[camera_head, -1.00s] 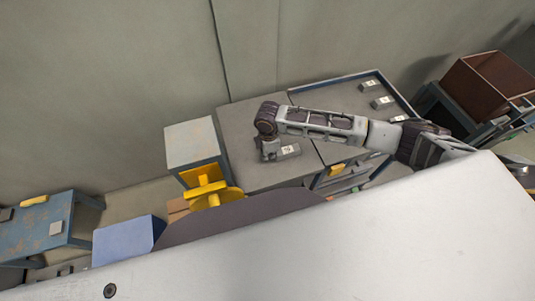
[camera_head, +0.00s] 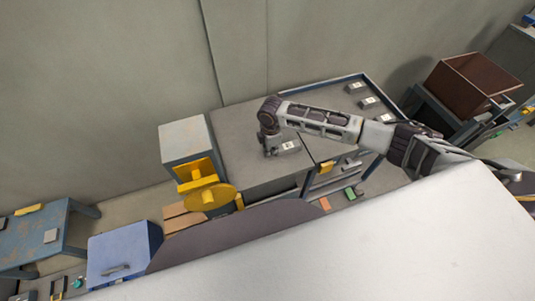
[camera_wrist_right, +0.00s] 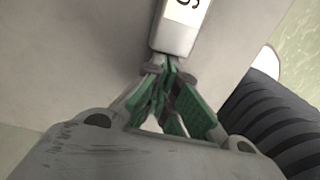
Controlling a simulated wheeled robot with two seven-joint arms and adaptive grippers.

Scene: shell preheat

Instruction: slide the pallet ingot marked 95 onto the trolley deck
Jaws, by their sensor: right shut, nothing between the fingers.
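In the head view, a small pale grey ingot (camera_head: 288,147) with a white label lies on the left grey surface (camera_head: 240,123), close to the seam with the blue-rimmed surface (camera_head: 330,98) on the right. I cannot tell for sure which surface is the trolley deck. My right gripper (camera_head: 270,149) is at the ingot's left end. In the right wrist view, its green-padded fingers (camera_wrist_right: 167,72) are shut and empty, their tips at the ingot's near end (camera_wrist_right: 177,38). Only part of the label's number shows, one digit like a 9. My left gripper is out of view.
Several labelled ingots (camera_head: 368,102) lie on the blue-rimmed surface. A grey cabinet (camera_head: 185,140) with a yellow part (camera_head: 210,196) stands at the left. A brown bin (camera_head: 474,84) stands at the right. A blue box (camera_head: 122,252) and blue table (camera_head: 35,232) are at lower left.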

